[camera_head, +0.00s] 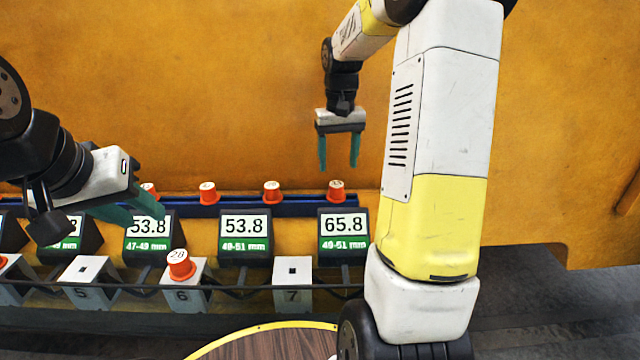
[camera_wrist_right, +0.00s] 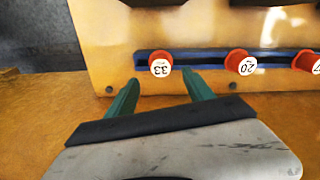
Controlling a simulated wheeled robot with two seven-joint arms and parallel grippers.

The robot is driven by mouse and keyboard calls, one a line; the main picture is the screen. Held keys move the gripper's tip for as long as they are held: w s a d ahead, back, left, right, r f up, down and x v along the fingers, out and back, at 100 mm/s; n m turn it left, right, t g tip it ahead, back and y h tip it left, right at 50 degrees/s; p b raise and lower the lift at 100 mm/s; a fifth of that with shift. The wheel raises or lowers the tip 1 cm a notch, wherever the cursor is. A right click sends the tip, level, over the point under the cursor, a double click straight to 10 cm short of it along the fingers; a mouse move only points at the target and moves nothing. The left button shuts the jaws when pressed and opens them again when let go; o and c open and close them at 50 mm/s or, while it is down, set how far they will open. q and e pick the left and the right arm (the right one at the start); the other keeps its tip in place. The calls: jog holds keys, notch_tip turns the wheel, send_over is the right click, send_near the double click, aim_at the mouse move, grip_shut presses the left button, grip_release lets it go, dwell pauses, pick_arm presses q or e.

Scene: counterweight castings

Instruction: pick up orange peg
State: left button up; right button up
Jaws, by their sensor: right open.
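Several orange pegs with white round tops sit in a row along a blue rail (camera_head: 300,206) at the back. The rightmost orange peg (camera_head: 336,191) is below my right gripper (camera_head: 339,166), which is open, empty and pointing down. In the right wrist view, the peg marked 33 (camera_wrist_right: 160,64) appears just beyond and between the fingertips (camera_wrist_right: 162,80), apart from them. Another orange peg marked 20 (camera_wrist_right: 240,62) is to its right. An orange peg marked 28 (camera_head: 180,264) stands on block 6. My left gripper (camera_head: 143,216) is at the left, with its fingers apart and nothing visible between them.
Gauge displays reading 53.8 (camera_head: 245,225) and 65.8 (camera_head: 344,225) stand before the rail. White block 7 (camera_head: 292,271) is bare, as is block 5 (camera_head: 88,270). A dark bar (camera_head: 255,287) runs along the blocks. A round wooden table (camera_head: 270,345) is in front.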

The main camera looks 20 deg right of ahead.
aim_at(337, 184)
jog(key=shift+w+d+f, duration=0.1)
jog(key=shift+w+f, duration=0.05)
jog(key=shift+f, duration=0.25)
jog(key=f, duration=0.7)
jog(key=shift+a+f, duration=0.2)
grip_shut()
